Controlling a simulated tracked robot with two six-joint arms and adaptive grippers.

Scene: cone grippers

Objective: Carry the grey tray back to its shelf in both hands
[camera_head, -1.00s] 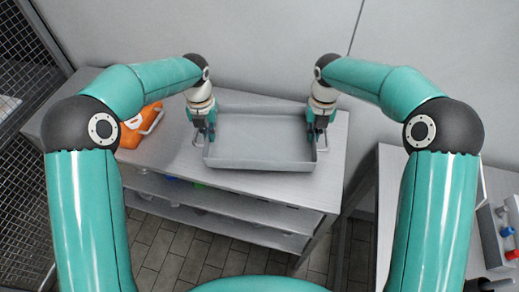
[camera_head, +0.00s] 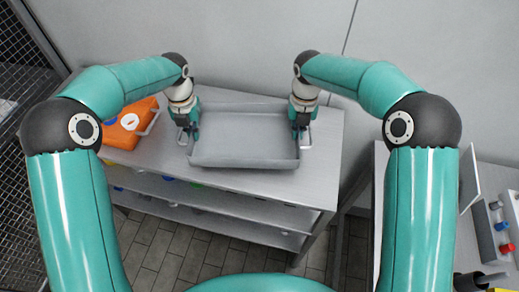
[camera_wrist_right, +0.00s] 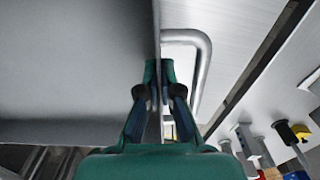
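The grey tray (camera_head: 245,153) is level at the top of a grey bench (camera_head: 318,165); I cannot tell whether it touches the bench top or hangs just above it. My left gripper (camera_head: 190,136) points down and is at the tray's left rim, beside its wire handle. My right gripper (camera_head: 299,134) points down at the right rim. In the right wrist view its fingers (camera_wrist_right: 160,75) are close together on either side of the tray's side wall (camera_wrist_right: 154,28), with the bent metal handle (camera_wrist_right: 205,55) just to the right. The tray looks empty.
An orange item (camera_head: 122,128) with a white patch lies on the bench to the left of the tray. Lower shelves (camera_head: 230,204) hold small coloured things. A second table (camera_head: 378,175) stands at right with a rack. A mesh panel (camera_head: 25,60) is at far left.

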